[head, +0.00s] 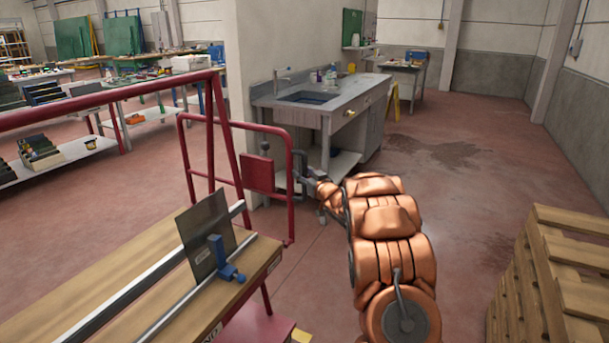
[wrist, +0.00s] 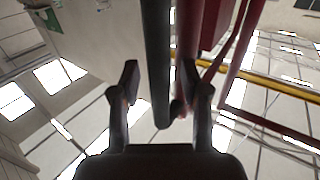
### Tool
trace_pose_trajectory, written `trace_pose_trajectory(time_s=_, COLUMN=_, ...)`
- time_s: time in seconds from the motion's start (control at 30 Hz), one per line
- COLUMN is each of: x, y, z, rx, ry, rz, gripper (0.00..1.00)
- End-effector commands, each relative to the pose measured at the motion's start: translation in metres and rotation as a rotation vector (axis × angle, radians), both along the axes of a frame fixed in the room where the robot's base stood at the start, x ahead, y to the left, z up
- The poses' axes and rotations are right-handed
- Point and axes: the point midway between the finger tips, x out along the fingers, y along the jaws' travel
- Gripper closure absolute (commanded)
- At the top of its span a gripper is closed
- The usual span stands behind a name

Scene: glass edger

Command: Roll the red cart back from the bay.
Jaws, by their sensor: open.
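The red cart's tubular frame (head: 237,122) with a flat red panel (head: 258,173) stands left of centre in the head view, beside the sink counter. A dark upright piece sits by the panel. My gripper (head: 300,174) is stretched out to the right side of this frame, close to the panel. In the wrist view my gripper (wrist: 160,85) is open, with a dark bar (wrist: 157,60) running between its fingers. Red tubes (wrist: 236,50) of the frame show just right of the fingers. I cannot tell whether a finger touches the bar.
A wooden-topped bench (head: 110,275) with metal rails and a blue clamp (head: 222,258) is at the front left. A grey sink counter (head: 322,108) stands behind the cart frame. Stacked pallets (head: 560,270) are at the right. Open floor (head: 470,190) lies between.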

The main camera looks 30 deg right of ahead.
Motion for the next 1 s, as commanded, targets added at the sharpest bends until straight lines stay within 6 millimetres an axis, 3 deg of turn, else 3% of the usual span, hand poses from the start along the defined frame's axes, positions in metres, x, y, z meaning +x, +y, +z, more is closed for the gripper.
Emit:
trace_pose_trajectory(time_s=0.17, x=-0.0002, y=0.0000, z=-0.0001, rx=0.000, ry=0.000, rz=0.000, gripper=0.57)
trace_pose_trajectory(time_s=0.6, x=-0.0005, y=-0.0001, z=-0.0002, rx=0.000, ry=0.001, rz=0.000, gripper=1.00)
trace_pose_trajectory(time_s=1.0, x=-0.0005, y=-0.0001, z=-0.0002, rx=0.000, ry=0.001, rz=0.000, gripper=1.00)
